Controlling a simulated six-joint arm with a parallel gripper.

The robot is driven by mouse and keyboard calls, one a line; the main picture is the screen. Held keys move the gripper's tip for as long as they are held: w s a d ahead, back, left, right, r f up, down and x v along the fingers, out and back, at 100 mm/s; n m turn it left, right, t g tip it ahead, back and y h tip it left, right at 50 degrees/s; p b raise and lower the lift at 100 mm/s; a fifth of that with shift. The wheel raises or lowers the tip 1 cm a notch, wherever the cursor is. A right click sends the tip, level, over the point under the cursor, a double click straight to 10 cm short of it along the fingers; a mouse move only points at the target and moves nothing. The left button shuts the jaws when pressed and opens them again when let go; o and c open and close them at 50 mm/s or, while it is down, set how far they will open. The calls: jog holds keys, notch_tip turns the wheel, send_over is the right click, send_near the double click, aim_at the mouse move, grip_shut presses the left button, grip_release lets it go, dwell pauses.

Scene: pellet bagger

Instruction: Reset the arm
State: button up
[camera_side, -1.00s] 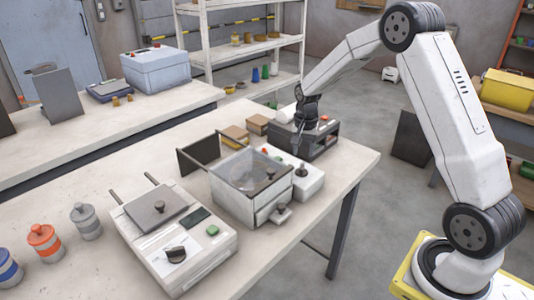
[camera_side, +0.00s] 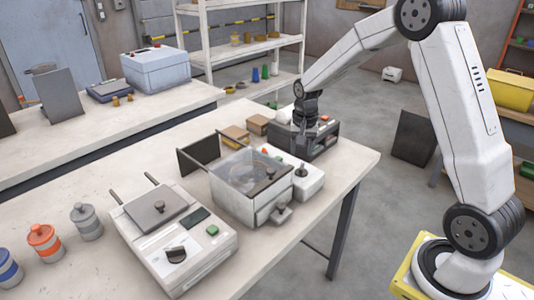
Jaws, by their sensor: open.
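My gripper (camera_side: 301,147) is dark and small in the picture. It points down above the back right of the front table, in front of the dark box-shaped machine (camera_side: 325,137). It is open, and no object shows in it. The fingertips are small, so I cannot tell the exact gap below them. My white arm reaches in from the yellow base at the right.
A clear-topped hopper box (camera_side: 235,195) and a white control box with a joystick (camera_side: 310,183) stand close to the gripper. A white machine with a lid (camera_side: 180,240) and several lidded jars stand farther left. Small cardboard boxes (camera_side: 257,124) lie behind.

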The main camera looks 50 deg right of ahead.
jog(key=s+a+n+t, duration=0.2)
jog(key=s+a+n, duration=0.8)
jog(key=s+a, duration=0.4)
jog(key=shift+s, duration=0.9)
